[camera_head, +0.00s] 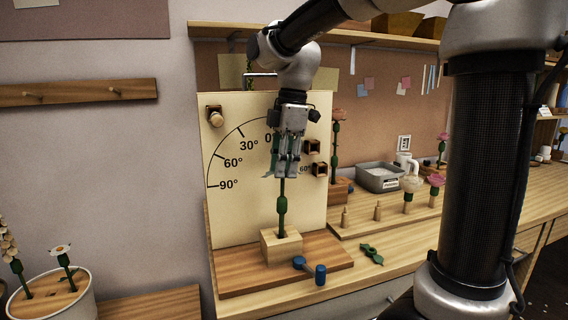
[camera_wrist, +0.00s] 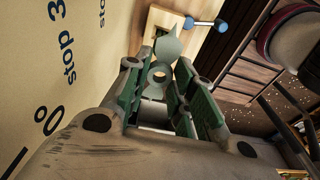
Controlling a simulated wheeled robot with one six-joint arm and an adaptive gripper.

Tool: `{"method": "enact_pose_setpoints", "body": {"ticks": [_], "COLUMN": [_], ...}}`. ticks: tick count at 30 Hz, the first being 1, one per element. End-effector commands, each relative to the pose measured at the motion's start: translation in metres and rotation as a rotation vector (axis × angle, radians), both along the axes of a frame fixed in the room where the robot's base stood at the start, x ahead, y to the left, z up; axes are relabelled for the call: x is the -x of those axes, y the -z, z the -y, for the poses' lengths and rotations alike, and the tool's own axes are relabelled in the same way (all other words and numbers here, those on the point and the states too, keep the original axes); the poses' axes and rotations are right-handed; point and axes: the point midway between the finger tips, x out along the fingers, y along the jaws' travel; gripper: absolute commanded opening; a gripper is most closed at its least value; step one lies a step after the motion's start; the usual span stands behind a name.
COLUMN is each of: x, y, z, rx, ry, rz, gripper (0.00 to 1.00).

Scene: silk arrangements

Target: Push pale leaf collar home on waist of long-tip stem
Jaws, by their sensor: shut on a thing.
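My gripper (camera_head: 287,168) points down above the long-tip stem (camera_head: 282,206), which stands upright in a wooden block (camera_head: 281,246). The stem has a thicker green waist partway up, and its top is hidden behind the gripper. The pale leaf collar (camera_wrist: 160,74) is held between the green finger pads of my gripper (camera_wrist: 158,88) in the wrist view. Its ring hole and a pale leaf show there. In the head view a pale leaf (camera_head: 268,174) sticks out at the fingertips, above the waist. I cannot tell whether the ring is around the stem.
An angle board (camera_head: 228,135) stands close behind the gripper. A blue-handled clamp (camera_head: 312,270) is beside the block, and a dark green leaf piece (camera_head: 371,254) lies to the right. Wooden pegs (camera_head: 378,211), flowers and a grey tray (camera_head: 380,178) stand farther right.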

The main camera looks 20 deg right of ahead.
Motion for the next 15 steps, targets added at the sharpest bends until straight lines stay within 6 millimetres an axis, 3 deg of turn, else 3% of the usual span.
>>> {"method": "enact_pose_setpoints", "body": {"ticks": [15], "x": [0.0000], "y": [0.0097], "z": [-0.0004], "rx": [0.000], "ry": [0.000], "rz": [0.000], "gripper": [0.00]}}
